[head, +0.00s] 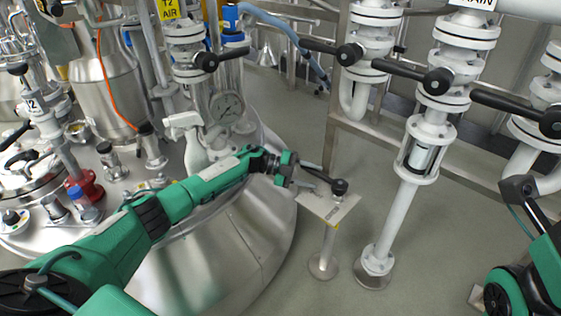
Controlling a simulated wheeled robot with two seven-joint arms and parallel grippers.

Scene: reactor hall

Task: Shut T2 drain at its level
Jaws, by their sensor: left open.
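A small stand with a steel plate (322,209) carries a black lever (340,187) with a round hub. The lever points left, toward my left gripper (306,177). My left gripper is open, at the lever's free end. I cannot tell whether its fingers touch the lever or straddle it. The plate's writing is too small to read. A white pipe with a sight glass (422,157) stands to the right. Above it is a black-handled valve (437,81), under a label partly cut off that ends in "RAIN" (474,4). My right gripper is not in view; part of my right arm shows at lower right.
A large steel vessel (255,235) stands behind and below my left arm, with a pressure gauge (227,107) and a "T2 AIR" label (170,9) above. More black-handled valves (349,54) line the back. Grey floor (310,285) is clear around the stand.

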